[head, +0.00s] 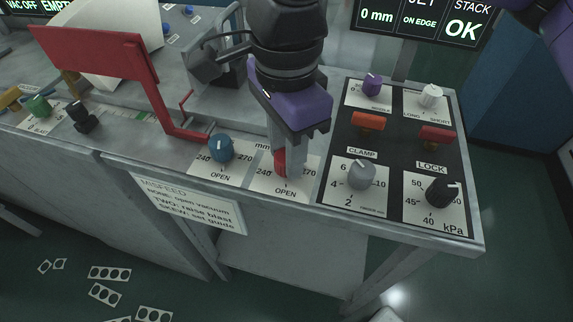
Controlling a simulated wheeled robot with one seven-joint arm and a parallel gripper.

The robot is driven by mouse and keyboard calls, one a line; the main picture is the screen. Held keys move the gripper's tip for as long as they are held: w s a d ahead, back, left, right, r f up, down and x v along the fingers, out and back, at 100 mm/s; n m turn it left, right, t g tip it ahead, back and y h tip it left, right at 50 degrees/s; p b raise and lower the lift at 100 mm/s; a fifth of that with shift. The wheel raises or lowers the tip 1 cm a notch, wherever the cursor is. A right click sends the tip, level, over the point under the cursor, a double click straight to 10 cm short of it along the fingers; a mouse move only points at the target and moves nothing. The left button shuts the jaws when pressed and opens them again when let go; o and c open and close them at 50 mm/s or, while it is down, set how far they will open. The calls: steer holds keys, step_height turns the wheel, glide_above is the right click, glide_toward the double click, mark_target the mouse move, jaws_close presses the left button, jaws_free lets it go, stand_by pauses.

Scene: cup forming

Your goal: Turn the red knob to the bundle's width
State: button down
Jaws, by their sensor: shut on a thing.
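The red knob (280,163) stands on a white scale plate (268,186) marked in mm, with 270 and OPEN readable. My gripper (288,160) points down over it with its fingers closed around the knob. The fingers hide most of the knob and part of its scale, so its pointer cannot be read. The bundle (115,40) appears to be the white stack at the upper left, beside a red bracket (105,55).
A blue knob (220,148) stands close left of my gripper. A screen (425,20) reads 0 mm, ON EDGE, STACK OK.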

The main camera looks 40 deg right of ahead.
steer(key=shift+f+n+b, duration=0.1)
steer(key=shift+n+b, duration=1.2)
steer(key=shift+n, duration=0.3)
steer(key=c, duration=1)
jaws_free()
steer(key=shift+r+p, duration=0.35)
steer(key=shift+r, duration=3.65)
steer(key=shift+s, duration=0.1)
